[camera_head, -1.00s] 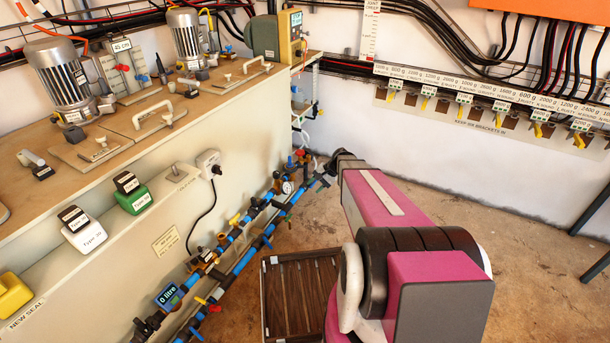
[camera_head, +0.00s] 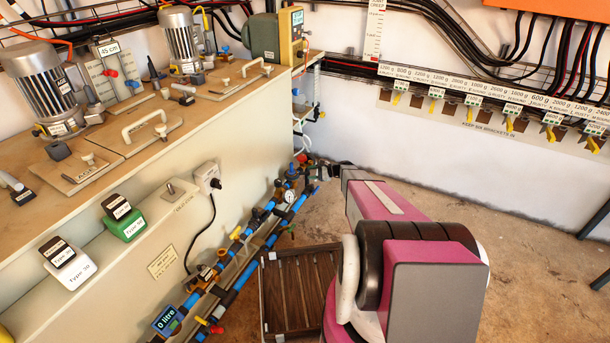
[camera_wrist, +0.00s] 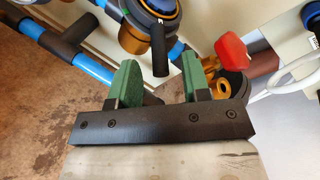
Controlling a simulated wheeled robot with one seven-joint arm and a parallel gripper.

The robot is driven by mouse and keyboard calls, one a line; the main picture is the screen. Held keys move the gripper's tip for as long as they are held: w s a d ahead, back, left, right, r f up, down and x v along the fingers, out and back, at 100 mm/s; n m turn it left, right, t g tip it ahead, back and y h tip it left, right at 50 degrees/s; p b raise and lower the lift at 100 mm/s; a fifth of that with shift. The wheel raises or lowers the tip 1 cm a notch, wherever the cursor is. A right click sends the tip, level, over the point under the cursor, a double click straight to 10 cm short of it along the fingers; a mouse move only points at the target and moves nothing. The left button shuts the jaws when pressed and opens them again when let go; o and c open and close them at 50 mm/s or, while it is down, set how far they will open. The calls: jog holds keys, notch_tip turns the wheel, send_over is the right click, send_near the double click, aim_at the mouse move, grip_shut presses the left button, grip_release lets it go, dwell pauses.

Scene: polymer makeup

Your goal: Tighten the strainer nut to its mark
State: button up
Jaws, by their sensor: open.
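My gripper (camera_wrist: 158,85) is open and empty, with green pads on its two fingers. In the wrist view, a round brass fitting with a dark blue top (camera_wrist: 135,38) lies just beyond the fingertips. A black bar (camera_wrist: 160,58) sticks out of it toward the gap between the pads, with no visible contact. I cannot tell for sure whether this is the strainer nut, and no mark is readable. In the head view, my gripper (camera_head: 324,172) is small and dark at the far end of the pipe run, and its fingers are unclear there.
Blue pipes (camera_head: 245,262) with valves run along the bench's foot. A pressure gauge (camera_head: 289,196) sits on them. A red handle (camera_wrist: 232,50) and brass piece (camera_wrist: 222,88) are close to my right finger. A brown slatted tray (camera_head: 262,300) lies on the floor.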

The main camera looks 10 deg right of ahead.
aim_at(298, 174)
jog(key=shift+x, duration=2)
jog(key=shift+c, duration=0.2)
grip_shut()
jog(key=shift+s, duration=0.1)
jog(key=shift+s+a+m+t+h, duration=0.3)
jog(key=shift+s+m+t+h, duration=0.4)
jog(key=shift+m+t+h, duration=0.5)
jog(key=shift+s+a+m+t+h, duration=0.35)
jog(key=shift+s+m+t+h, duration=0.5)
jog(key=shift+m+t, duration=0.5)
jog(key=shift+s+a+m+t+h, duration=0.3)
jog(key=shift+s+m+t+h, duration=0.25)
jog(key=shift+m+t+h, duration=0.7)
